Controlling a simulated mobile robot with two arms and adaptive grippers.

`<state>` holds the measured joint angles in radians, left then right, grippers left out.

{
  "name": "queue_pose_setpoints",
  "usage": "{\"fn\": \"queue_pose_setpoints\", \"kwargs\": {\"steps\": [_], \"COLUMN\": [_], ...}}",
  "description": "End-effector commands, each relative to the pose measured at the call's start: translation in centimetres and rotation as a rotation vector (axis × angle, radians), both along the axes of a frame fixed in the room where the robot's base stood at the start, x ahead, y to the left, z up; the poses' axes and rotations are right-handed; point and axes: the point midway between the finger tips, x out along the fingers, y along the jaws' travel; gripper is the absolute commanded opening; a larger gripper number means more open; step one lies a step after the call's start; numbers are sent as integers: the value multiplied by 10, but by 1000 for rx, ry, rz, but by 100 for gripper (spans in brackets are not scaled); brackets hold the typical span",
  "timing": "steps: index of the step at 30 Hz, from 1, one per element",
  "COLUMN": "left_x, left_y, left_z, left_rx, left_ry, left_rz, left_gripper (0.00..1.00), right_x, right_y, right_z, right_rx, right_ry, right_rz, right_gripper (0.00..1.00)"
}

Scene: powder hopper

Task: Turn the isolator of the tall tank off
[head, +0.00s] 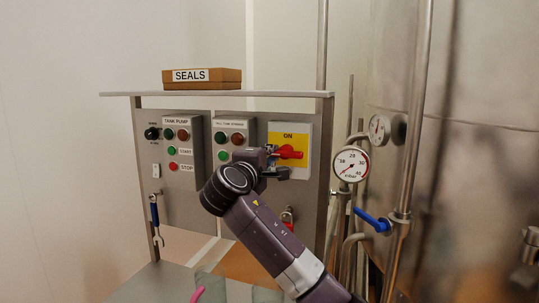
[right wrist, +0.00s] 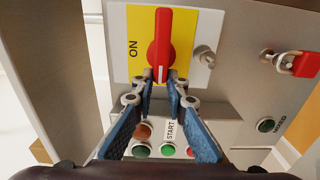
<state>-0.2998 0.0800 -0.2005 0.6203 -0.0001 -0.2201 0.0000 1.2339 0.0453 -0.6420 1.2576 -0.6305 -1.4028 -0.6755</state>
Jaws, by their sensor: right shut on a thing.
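The isolator is a red rotary handle (head: 291,152) on a yellow plate (head: 301,139) marked ON at its top, at the right end of the grey panel. In the head view the handle lies roughly level. In the right wrist view the red handle (right wrist: 161,40) runs up and down the picture, with a white mark at its lower end. My right gripper (right wrist: 161,80) is shut on that marked end, one finger on each side. In the head view my right gripper (head: 271,160) comes from below and hides the handle's left end. My left gripper is not in view.
Push buttons and lamps (head: 177,143) sit left of the isolator. A red padlock (right wrist: 305,65) hangs on the panel. A box labelled SEALS (head: 202,79) stands on the top shelf. Gauges, pipes and a blue-handled valve (head: 373,220) stand close on the right, before the steel tank (head: 480,150).

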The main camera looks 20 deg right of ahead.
Motion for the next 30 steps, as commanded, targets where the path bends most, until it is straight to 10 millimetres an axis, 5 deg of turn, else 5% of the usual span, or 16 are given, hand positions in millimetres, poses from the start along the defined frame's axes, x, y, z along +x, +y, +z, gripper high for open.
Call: {"fn": "queue_pose_setpoints", "kwargs": {"steps": [11,12,16,30], "left_x": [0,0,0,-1], "left_y": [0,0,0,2], "left_z": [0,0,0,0], "left_rx": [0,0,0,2], "left_ry": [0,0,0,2], "left_rz": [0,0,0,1], "left_gripper": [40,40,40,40], "right_x": [0,0,-1,-5], "right_y": [-6,-6,-7,0], "right_z": [-8,-8,-7,-2], "right_rx": [-1,-1,0,-1], "right_ry": [18,18,16,8], "right_rz": [-16,-17,-18,-9], "right_gripper": [0,16,30,30]}}
